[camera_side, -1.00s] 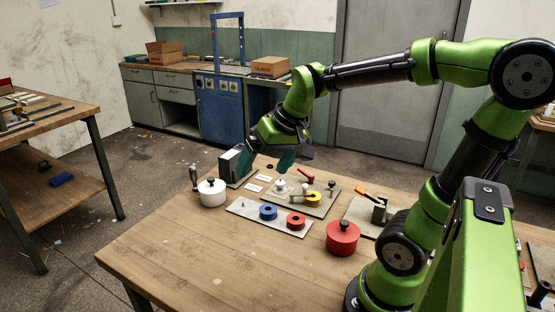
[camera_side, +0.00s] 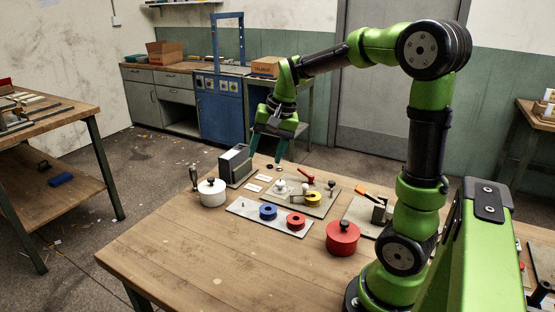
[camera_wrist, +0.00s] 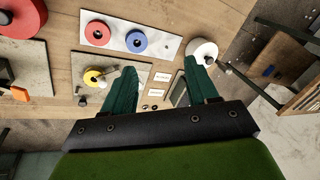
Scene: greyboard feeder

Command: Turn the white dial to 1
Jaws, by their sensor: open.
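A small white round part (camera_side: 280,187) stands on a grey plate (camera_side: 318,209) in the side view, left of a yellow disc (camera_side: 312,198). A larger white round body with a dark knob (camera_side: 212,193) stands on the table at the left; it also shows in the wrist view (camera_wrist: 203,50). I cannot tell which is the dial, and no number is readable. My gripper (camera_side: 268,160) is open and empty, above the table's far side. In the wrist view, its fingers (camera_wrist: 160,68) are apart, and the left finger hides part of the plate.
A front plate holds a blue disc (camera_side: 268,212) and a red disc (camera_side: 296,221). A red round body (camera_side: 342,238) stands to the right. A grey box (camera_side: 235,165) stands near the far edge, beside white cards (camera_side: 264,178). The front of the table is clear.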

